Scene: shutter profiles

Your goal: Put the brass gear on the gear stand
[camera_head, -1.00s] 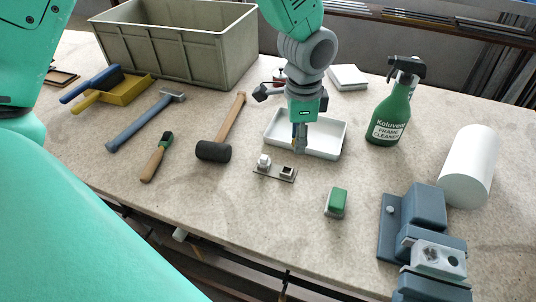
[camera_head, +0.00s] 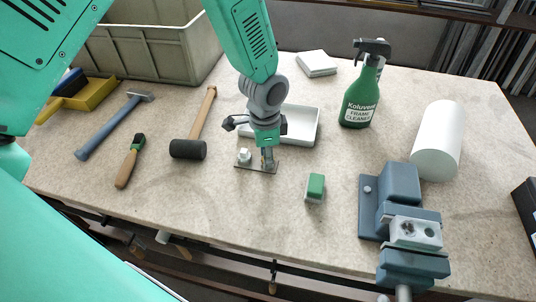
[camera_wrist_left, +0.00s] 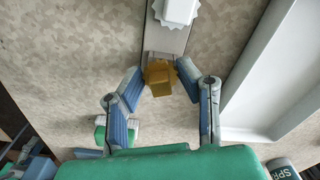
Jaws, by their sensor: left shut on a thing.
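The gear stand is a small flat plate (camera_head: 256,167) on the bench, with a white gear (camera_head: 244,156) at its left end. In the left wrist view the plate (camera_wrist_left: 167,40) runs up from the fingertips to the white gear (camera_wrist_left: 177,10). My left gripper (camera_head: 267,162) points down at the right end of the plate. The brass gear (camera_wrist_left: 160,76) is between its fingertips, shut in them, over the plate's near end. I cannot tell whether it touches the stand. Fingers hide it in the head view. My right gripper is not in view.
A white tray (camera_head: 304,126) lies just behind the stand. A green-and-white block (camera_head: 315,187) sits to the right, before a blue-grey vise (camera_head: 400,187). A mallet (camera_head: 188,149) lies left.

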